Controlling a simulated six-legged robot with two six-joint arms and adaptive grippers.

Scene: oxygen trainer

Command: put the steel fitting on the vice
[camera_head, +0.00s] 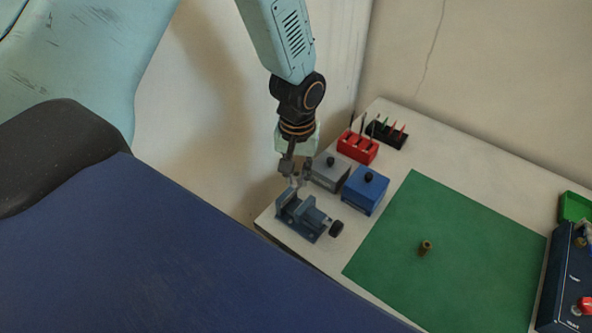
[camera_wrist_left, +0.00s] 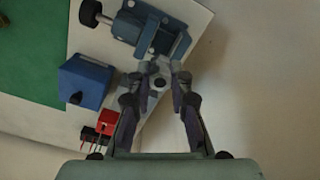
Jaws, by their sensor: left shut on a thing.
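My left gripper (camera_head: 297,178) points down at the vice and is shut on a small, pale metallic piece, which I take as the steel fitting (camera_head: 296,182). The fitting is mostly hidden by the fingers. The blue-grey vice (camera_head: 309,219) stands at the near left corner of the table, right under the fingertips. I cannot tell whether the fitting touches the vice jaws. In the left wrist view, the fingertips (camera_wrist_left: 163,67) are close together at the edge of the vice (camera_wrist_left: 145,25). My right gripper is not in view.
A grey box (camera_head: 330,174) and a blue box (camera_head: 364,190) with black knobs stand close behind the vice. A red holder (camera_head: 357,147) is further back. A brass fitting (camera_head: 425,248) stands on the green mat (camera_head: 460,225), which is otherwise clear. A blue unit (camera_head: 566,275) is at the right.

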